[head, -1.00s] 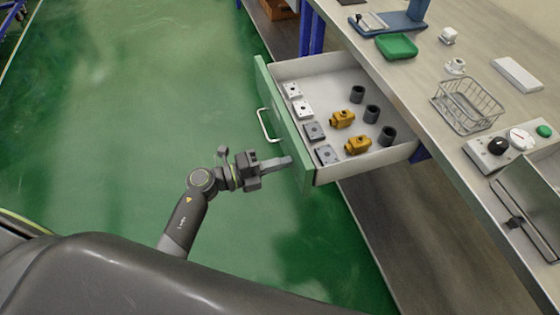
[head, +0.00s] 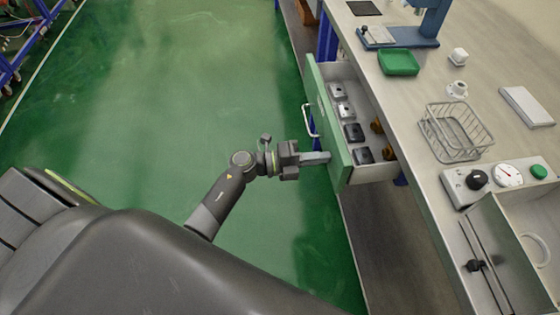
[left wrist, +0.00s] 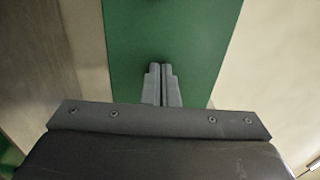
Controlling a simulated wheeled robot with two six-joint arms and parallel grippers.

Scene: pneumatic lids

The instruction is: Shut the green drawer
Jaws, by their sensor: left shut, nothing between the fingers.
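The green drawer (head: 331,128) sticks partly out from under the workbench, its front panel facing left with a pale handle (head: 309,121). Several small grey and black blocks and parts of yellow fittings show inside it. My left gripper (head: 328,158) is shut and empty, its fingertips at the near end of the front panel, below the handle in the picture. In the left wrist view the closed fingers (left wrist: 161,72) point at the green panel (left wrist: 190,40); contact seems likely but I cannot be sure. My right gripper is not in view.
The workbench (head: 440,190) carries a wire basket (head: 455,131), a green tray (head: 398,62), a control box with a gauge (head: 508,174) and an open metal box (head: 497,245). The green floor (head: 200,100) left of the drawer is clear.

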